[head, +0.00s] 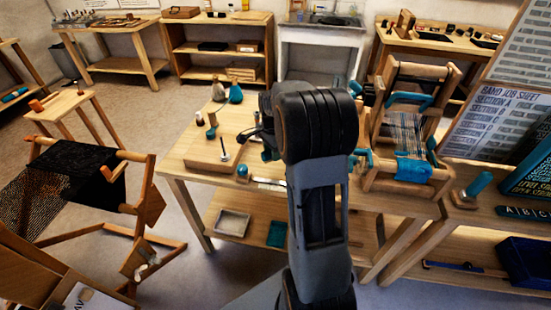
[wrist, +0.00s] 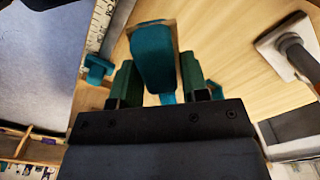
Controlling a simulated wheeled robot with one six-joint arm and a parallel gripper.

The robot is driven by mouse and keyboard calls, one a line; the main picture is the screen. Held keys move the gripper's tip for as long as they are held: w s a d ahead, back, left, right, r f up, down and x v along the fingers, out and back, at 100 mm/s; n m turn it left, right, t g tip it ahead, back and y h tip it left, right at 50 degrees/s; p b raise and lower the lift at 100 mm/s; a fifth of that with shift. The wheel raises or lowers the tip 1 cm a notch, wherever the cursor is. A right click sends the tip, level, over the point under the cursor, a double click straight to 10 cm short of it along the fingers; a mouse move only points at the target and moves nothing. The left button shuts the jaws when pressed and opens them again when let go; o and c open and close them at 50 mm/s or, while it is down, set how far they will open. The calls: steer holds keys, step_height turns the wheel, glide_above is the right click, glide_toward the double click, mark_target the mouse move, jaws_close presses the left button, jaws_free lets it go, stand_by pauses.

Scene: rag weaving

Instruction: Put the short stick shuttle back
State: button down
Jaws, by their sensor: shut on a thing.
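In the wrist view my gripper (wrist: 156,76) has its two dark green fingers closed on a teal, flat, tapered piece (wrist: 152,50), which I take for the short stick shuttle. It points away from the palm, above or against a light wood surface; I cannot tell whether it touches. In the head view my arm hides most of the gripper and the shuttle, over the middle of the wooden table (head: 190,155).
On the table stand a teal bottle (head: 235,93) and a wooden block with an upright post (head: 224,149). A loom (head: 410,130) with a teal roll is to the right. A second teal piece (wrist: 97,70) and a grey-handled tool (wrist: 300,55) flank the gripper in the wrist view.

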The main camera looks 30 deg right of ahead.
mark_target(276, 165)
steer(key=f, duration=0.1)
steer(key=w+d+f, duration=0.2)
steer(key=shift+d+f, duration=0.1)
steer(key=shift+f, duration=0.3)
steer(key=shift+w+d+f, duration=0.1)
steer(key=shift+f, duration=1.5)
steer(key=shift+f, duration=0.2)
steer(key=c, duration=0.6)
jaws_free()
